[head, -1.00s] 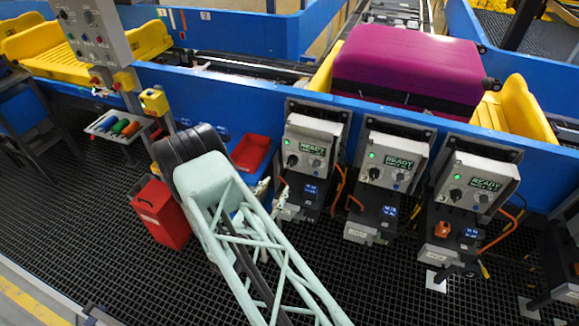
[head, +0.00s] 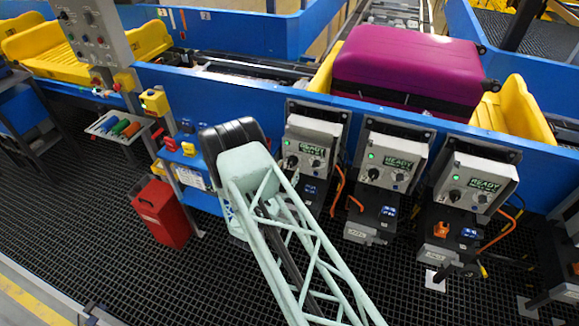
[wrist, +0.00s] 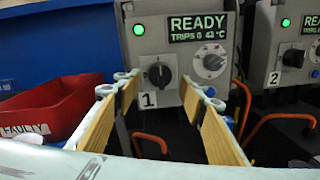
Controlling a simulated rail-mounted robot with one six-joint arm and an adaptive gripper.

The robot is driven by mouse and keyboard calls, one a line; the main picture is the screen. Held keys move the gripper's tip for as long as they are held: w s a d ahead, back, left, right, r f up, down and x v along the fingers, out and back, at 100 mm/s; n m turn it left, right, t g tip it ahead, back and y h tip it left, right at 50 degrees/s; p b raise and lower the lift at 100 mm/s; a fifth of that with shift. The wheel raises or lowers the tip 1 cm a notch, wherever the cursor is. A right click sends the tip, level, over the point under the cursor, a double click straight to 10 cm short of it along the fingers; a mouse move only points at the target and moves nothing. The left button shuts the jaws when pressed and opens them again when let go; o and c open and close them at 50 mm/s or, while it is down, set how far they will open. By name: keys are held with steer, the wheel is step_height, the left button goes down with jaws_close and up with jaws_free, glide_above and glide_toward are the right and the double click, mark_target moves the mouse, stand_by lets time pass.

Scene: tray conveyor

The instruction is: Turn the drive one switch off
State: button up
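The drive one unit (head: 313,140) is the leftmost of the grey control boxes in the head view. Its black rotary switch (head: 292,161) sits on the lower left of its face. In the wrist view the switch (wrist: 158,73) is above the "1" label, with its pointer tilted slightly off vertical. The green lamp (wrist: 138,29) is lit and the display (wrist: 198,28) reads READY. My gripper (wrist: 160,98) is open and empty, its two yellow-padded fingers apart, with the switch framed between them. It appears short of the panel. In the head view my arm hides the gripper.
A red tray (wrist: 50,108) marked FAULTY stands left of my fingers. The drive two unit (wrist: 285,60) is close on the right. Orange cables (wrist: 262,122) hang below the boxes. A magenta suitcase (head: 405,68) lies on the conveyor behind.

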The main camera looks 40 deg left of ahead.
mark_target(292, 162)
steer(key=shift+x, duration=1.5)
steer(key=shift+c, duration=0.5)
steer(key=c, duration=0.7)
